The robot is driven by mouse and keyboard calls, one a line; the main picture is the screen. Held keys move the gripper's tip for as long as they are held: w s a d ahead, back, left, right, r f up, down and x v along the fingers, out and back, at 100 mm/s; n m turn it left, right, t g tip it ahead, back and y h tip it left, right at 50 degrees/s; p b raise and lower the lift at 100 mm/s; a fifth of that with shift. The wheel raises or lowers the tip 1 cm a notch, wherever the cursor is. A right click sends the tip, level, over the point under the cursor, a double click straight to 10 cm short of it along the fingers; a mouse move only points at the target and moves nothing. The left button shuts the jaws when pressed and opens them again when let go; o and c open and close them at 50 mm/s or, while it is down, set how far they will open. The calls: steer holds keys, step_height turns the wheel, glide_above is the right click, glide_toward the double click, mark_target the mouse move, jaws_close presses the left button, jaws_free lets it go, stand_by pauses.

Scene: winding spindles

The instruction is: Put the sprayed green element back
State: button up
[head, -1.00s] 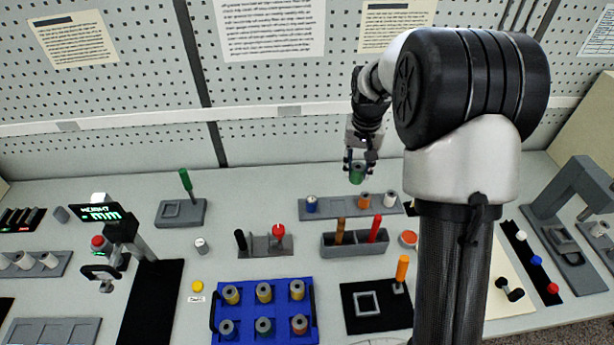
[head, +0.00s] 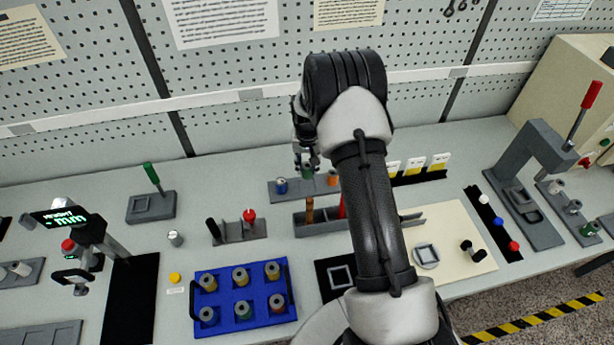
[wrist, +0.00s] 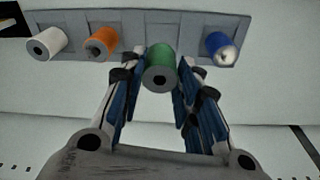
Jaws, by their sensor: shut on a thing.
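My gripper (head: 305,162) is shut on the green element (head: 309,172), a short cylinder with a hole in its end. In the wrist view the green element (wrist: 160,66) sits between the fingertips (wrist: 158,78). A grey rack (head: 293,191) is below and behind it. The rack (wrist: 190,20) carries a white element (wrist: 47,42), an orange element (wrist: 103,43) and a blue element (wrist: 220,48). The green element appears over the gap between orange and blue. I cannot tell whether it touches the rack. My arm hides the rack's right end in the head view.
A grey holder (head: 312,229) with brown and red handles stands in front of the rack. A blue tray (head: 225,294) of several spools is at front left. A stand with a red knob (head: 249,216) is left of the holder. The pegboard wall is behind.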

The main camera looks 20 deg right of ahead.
mark_target(307, 176)
steer(key=shift+f, duration=2.9)
steer(key=shift+f+b, duration=0.1)
steer(key=shift+b, duration=0.2)
steer(key=shift+f, duration=0.15)
steer(key=o, duration=1.1)
steer(key=shift+c, duration=0.2)
